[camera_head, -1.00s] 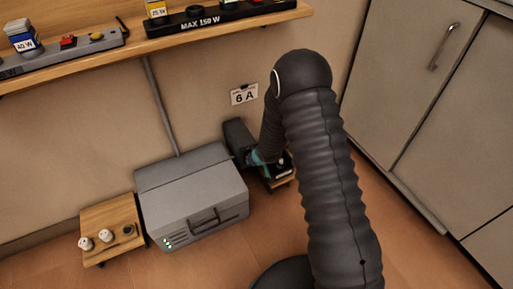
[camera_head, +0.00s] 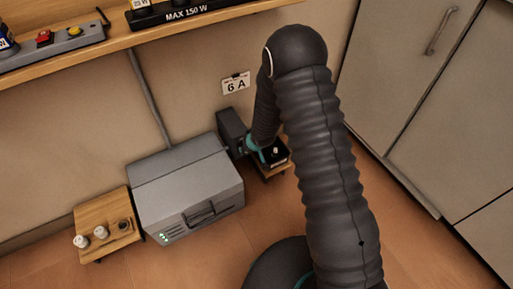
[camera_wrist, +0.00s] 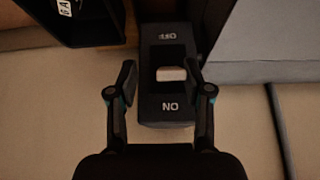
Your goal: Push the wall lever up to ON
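The wall switch box (camera_head: 231,129) is dark grey and sits low on the wall; my arm partly covers it in the head view. In the wrist view the switch box (camera_wrist: 165,110) is seen upside down, with ON at the bottom of the picture and OFF at the top. Its pale lever (camera_wrist: 171,74) shows between the two labels. My gripper (camera_wrist: 160,82) is open, one finger on each side of the lever in the picture. I cannot tell whether a finger touches it. My gripper is mostly hidden behind my arm in the head view.
A grey metal case (camera_head: 190,195) stands beside the switch box. A small wooden stand (camera_head: 105,235) is at its left. A black box (camera_head: 272,155) sits close to my gripper. Grey cabinets (camera_head: 415,90) stand at right, a shelf (camera_head: 115,42) above.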

